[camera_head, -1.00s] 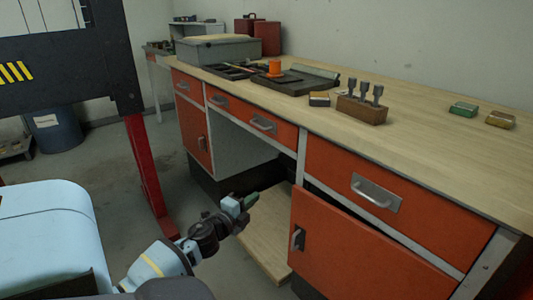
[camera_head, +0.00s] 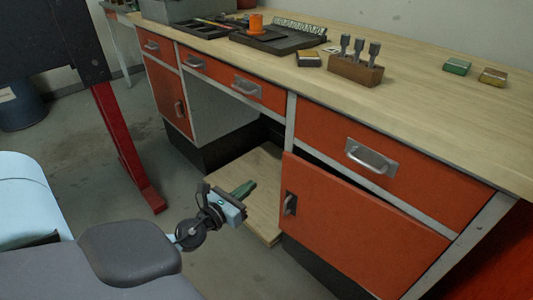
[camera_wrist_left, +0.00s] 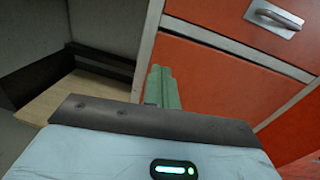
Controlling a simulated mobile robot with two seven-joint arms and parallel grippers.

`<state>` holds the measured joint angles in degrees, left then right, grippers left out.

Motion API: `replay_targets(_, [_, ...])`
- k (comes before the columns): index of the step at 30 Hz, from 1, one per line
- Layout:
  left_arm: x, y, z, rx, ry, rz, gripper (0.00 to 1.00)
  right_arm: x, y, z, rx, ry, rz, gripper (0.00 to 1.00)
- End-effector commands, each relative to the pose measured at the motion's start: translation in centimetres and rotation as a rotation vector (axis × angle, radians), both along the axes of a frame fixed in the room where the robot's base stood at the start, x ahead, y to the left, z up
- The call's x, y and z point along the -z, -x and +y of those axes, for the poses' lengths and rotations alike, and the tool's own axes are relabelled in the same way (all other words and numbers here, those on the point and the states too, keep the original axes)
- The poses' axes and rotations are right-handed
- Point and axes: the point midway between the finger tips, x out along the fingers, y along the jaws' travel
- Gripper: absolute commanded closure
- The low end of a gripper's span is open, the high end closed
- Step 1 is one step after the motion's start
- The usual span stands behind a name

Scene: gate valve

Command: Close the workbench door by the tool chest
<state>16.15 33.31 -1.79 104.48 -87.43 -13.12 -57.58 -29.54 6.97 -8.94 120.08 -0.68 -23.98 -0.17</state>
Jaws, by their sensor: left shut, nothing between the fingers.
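The orange workbench door (camera_head: 355,222) at the right has a dark handle (camera_head: 290,203) near its left edge. It stands slightly ajar, with a dark gap along its top under the drawer (camera_head: 385,160). My left gripper (camera_head: 245,188) is shut and empty, its green fingers together, left of the door's handle edge and in front of the open bay. In the left wrist view the fingers (camera_wrist_left: 162,88) point up beside the left edge of the door (camera_wrist_left: 215,85). I cannot tell whether they touch it. My right gripper is out of view.
The wooden benchtop (camera_head: 430,115) carries a block with metal tools (camera_head: 356,70), small boxes and trays. A second orange door (camera_head: 170,98) at the left looks shut. A wooden board (camera_head: 255,165) lies low in the open bay. A red post (camera_head: 125,150) stands at left.

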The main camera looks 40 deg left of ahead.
Motion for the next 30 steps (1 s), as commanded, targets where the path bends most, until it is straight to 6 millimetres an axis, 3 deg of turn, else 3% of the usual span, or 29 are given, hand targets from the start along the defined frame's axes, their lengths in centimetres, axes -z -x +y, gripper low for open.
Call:
replay_targets(11, [-0.1, -0.5, -0.6, 0.011, -0.059, -0.004, 1.0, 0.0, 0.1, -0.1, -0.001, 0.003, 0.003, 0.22])
replay_targets(30, [0.0, -9.9, -0.4, 0.01, -0.056, -0.004, 1.0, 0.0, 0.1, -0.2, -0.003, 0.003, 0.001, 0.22])
